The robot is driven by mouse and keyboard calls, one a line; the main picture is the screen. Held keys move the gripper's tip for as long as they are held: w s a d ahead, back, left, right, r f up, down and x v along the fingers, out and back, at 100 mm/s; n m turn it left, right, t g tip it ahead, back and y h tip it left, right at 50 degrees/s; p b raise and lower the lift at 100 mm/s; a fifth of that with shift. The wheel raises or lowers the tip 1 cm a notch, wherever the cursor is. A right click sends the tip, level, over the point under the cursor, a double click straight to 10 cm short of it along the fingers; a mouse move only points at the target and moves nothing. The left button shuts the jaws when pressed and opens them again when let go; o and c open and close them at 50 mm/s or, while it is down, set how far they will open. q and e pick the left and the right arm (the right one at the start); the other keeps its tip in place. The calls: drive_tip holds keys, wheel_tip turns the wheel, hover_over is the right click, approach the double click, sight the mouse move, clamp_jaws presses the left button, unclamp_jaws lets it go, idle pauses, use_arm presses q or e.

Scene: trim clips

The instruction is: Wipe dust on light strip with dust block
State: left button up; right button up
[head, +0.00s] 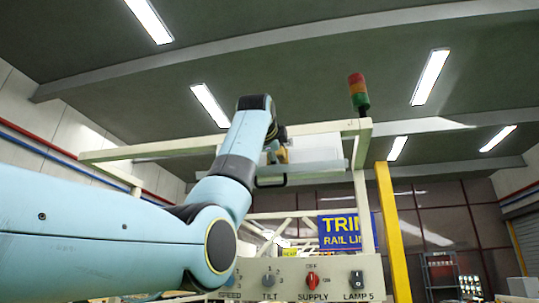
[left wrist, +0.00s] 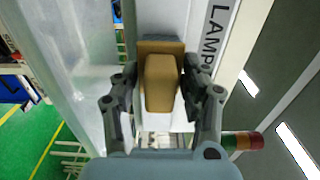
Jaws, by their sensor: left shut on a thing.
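My left arm reaches up from the left in the head view, and its gripper (head: 277,150) is up at the light strip (head: 318,148), mostly hidden behind my own wrist. In the left wrist view the left gripper (left wrist: 160,88) is shut on the tan dust block (left wrist: 160,82). The block is up against or very close to the pale strip surface; I cannot tell if it touches. Part of the block also shows in the head view (head: 283,156). I cannot make out dust on the strip. My right gripper is not in view.
A cream frame (head: 362,190) carries the strip, with a red and green signal lamp (head: 358,92) on top. Below are a control panel (head: 300,278) with knobs and a blue sign (head: 345,231). A yellow post (head: 393,230) stands at right.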

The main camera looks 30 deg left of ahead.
use_arm(q)
drive_tip(key=shift+w+d, duration=0.35)
drive_tip(key=shift+d, duration=1.1)
drive_tip(key=shift+w+d, duration=0.4)
drive_tip(key=shift+d, duration=1.05)
drive_tip(key=shift+w+d, duration=0.35)
drive_tip(key=shift+d, duration=1.1)
drive_tip(key=shift+a, duration=0.1)
drive_tip(key=shift+s+f+b, duration=0.1)
drive_tip(key=shift+s+b, duration=0.1)
drive_tip(key=shift+b, duration=0.15)
drive_tip(key=b+v, duration=0.4)
drive_tip(key=shift+s, duration=0.75)
drive_tip(key=shift+b, duration=0.3)
